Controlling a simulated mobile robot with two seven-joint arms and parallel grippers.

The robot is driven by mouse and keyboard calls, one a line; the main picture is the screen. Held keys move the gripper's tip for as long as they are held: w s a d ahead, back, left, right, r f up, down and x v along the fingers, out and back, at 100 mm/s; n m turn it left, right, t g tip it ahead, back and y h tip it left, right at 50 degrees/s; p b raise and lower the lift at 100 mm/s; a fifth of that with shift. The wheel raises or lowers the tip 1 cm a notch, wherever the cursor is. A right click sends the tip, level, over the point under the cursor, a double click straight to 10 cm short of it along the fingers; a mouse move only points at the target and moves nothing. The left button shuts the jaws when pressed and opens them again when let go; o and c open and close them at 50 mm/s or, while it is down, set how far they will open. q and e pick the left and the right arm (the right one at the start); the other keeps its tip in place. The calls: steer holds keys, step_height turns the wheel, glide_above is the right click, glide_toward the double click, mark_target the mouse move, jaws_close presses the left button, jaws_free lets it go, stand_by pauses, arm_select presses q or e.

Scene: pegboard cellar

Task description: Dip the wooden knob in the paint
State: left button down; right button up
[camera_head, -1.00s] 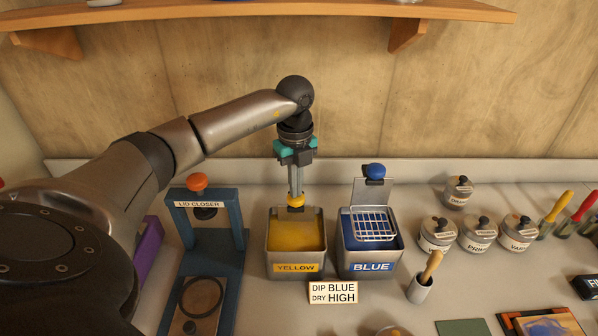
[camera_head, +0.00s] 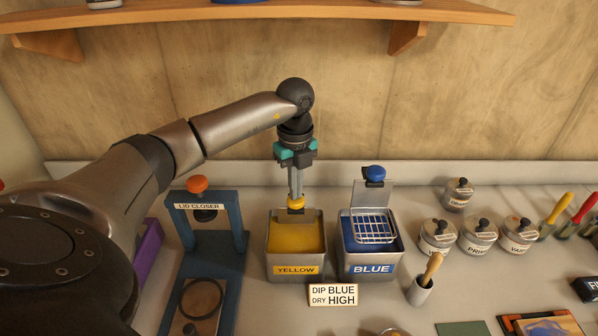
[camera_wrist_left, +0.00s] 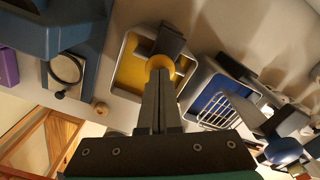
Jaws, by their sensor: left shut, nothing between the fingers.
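My left gripper (camera_head: 296,200) points straight down, shut and empty, its tips at the yellow knob (camera_wrist_left: 161,63) at the back of the yellow paint tank (camera_head: 268,258). Yellow paint shows in the open tank. The blue paint tank (camera_head: 344,262) stands to its right, with its lid (camera_head: 380,195) raised, a blue knob (camera_head: 376,173) on top and a wire basket (camera_head: 374,228) over the paint. A sign (camera_head: 333,294) reads "DIP BLUE DRY HIGH". A tan round thing in a dish at the bottom edge is cut off; I cannot tell if it is the wooden knob. My right gripper is not in view.
A blue lid closer stand (camera_head: 240,247) with an orange knob is left of the yellow tank. A grey cup (camera_head: 419,291) holding a wooden handle, several lidded pots (camera_head: 480,238) and brushes stand at the right. A wooden shelf (camera_head: 300,12) hangs above.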

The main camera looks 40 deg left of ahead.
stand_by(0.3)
arm_select(q)
step_height(320, 180, up, 10)
steer(key=p, duration=0.8)
steer(key=shift+p, duration=0.3)
stand_by(0.6)
steer(key=shift+f, duration=0.1)
step_height(320, 180, up, 5)
steer(key=p, duration=0.4)
stand_by(0.5)
